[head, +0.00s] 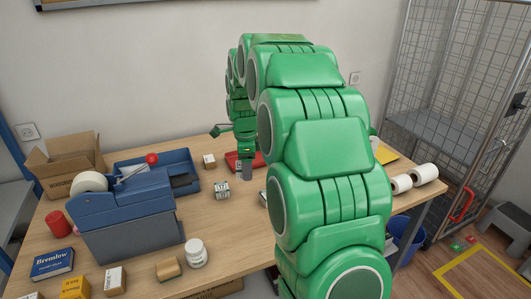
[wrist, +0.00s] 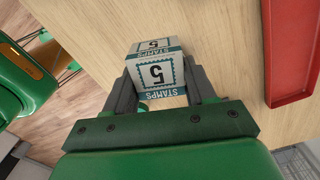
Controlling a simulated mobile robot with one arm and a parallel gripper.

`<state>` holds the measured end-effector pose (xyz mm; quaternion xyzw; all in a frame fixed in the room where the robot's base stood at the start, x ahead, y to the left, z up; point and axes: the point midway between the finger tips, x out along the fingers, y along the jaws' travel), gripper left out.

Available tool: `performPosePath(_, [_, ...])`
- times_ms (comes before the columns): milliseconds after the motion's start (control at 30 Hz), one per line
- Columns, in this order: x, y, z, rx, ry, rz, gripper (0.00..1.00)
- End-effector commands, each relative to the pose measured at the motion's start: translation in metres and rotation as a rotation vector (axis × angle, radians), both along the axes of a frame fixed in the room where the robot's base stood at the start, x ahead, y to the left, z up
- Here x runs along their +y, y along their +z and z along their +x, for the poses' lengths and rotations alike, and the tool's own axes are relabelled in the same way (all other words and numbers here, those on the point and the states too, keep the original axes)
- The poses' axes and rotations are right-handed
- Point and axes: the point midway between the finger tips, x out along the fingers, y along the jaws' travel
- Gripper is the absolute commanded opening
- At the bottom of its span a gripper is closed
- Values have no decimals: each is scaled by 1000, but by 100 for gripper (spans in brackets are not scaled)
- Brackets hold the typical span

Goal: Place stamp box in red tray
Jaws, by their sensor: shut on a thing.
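The stamp box (wrist: 157,77) is a white and teal carton marked "STAMPS" and "5". In the wrist view it sits between the two dark fingers of my gripper (wrist: 160,88), which is shut on it. The red tray (head: 232,157) lies behind my gripper, partly hidden by my arm. In the wrist view the red tray (wrist: 290,60) is at the right edge, apart from the box.
A blue tape dispenser (head: 125,215) and a blue tray (head: 181,181) stand to the left. White rolls (head: 414,178) lie at the table's right side. Bare wood lies in front of the cube.

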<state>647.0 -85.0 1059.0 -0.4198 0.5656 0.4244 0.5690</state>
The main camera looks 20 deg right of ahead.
Motion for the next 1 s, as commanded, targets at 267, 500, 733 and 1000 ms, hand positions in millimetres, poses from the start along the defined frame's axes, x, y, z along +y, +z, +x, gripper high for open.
performPosePath(267, [-17, -1, 30, -1, -375, -2, 24])
performPosePath(500, [-31, -3, 52, 3, -702, -5, 24])
performPosePath(733, [-45, -7, 72, 4, -1007, -7, 24])
performPosePath(1000, [-56, -8, 84, 4, -1236, -9, 24])
